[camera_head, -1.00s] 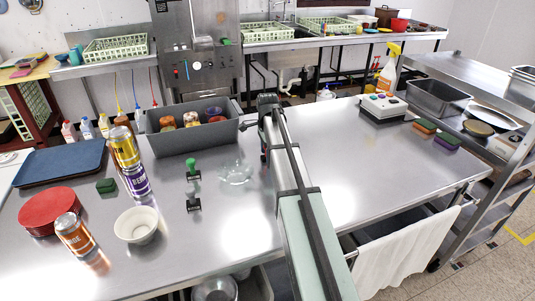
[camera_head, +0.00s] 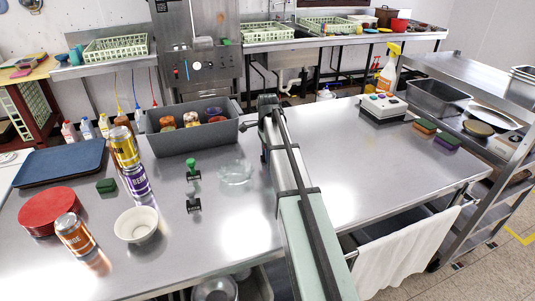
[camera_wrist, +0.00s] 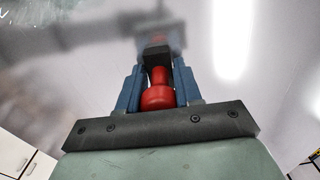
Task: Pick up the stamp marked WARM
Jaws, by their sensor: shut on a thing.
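My gripper (camera_wrist: 157,70) is shut on a red-handled stamp (camera_wrist: 158,97) in the wrist view. Its blue fingers stand on both sides of the red handle, and a black block shows beyond it. No marking on this stamp is readable. In the head view my arm hides the held stamp, and only a bit of blue finger shows. A green-handled stamp (camera_head: 192,166) with a black base stands on the steel table, left of my arm. A dark stamp (camera_head: 193,204) stands just in front of it. Their labels are too small to read.
A grey bin (camera_head: 190,141) with several items stands behind the stamps. A clear glassy item or wet patch (camera_head: 236,172) lies between them and my arm. A white bowl (camera_head: 136,226), cans (camera_head: 75,234) and red plates (camera_head: 38,211) are left. The table right of my arm is mostly clear.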

